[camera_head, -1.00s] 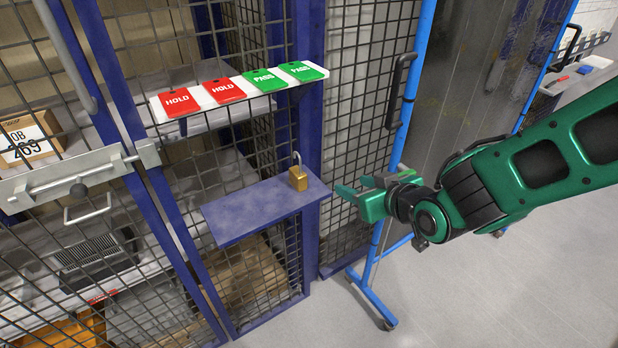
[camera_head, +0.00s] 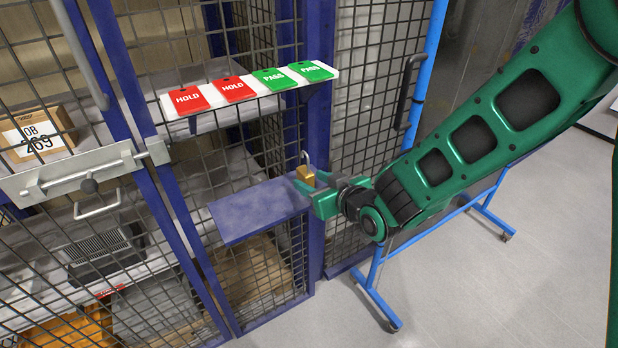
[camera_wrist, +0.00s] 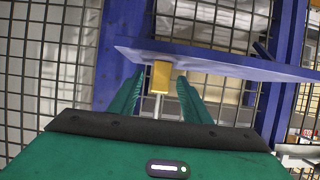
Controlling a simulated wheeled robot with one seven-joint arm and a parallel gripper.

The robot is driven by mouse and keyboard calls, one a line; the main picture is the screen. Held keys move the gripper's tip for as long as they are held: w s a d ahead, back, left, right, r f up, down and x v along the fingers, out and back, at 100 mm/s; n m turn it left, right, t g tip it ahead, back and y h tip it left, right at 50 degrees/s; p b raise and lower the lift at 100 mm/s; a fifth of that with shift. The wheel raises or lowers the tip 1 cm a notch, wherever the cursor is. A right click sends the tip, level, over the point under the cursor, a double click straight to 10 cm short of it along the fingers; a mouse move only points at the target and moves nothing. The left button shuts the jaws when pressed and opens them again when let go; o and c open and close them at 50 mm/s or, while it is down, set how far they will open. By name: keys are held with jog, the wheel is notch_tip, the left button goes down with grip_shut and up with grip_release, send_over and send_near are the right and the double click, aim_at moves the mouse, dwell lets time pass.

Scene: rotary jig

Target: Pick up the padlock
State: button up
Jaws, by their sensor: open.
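The brass padlock (camera_head: 306,175) stands at the right end of the small blue shelf (camera_head: 250,211), its shackle pointing up. My gripper (camera_head: 317,190) is at that end of the shelf, with its green fingers reaching to the padlock. In the wrist view the padlock (camera_wrist: 160,78) lies between the two open fingers (camera_wrist: 160,92), with a visible gap on each side. Its lower part in the head view is partly hidden by a finger. The shelf also shows in the wrist view (camera_wrist: 225,65).
A white shelf above carries red HOLD tags (camera_head: 187,98) and green PASS tags (camera_head: 272,79). A wire mesh cage with blue posts (camera_head: 317,240) stands behind. A latch bar (camera_head: 80,175) is at the left. A blue wheeled frame (camera_head: 372,285) stands at the right.

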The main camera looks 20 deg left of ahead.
jog(key=shift+x, duration=1.35)
jog(key=shift+c, duration=0.6)
grip_shut()
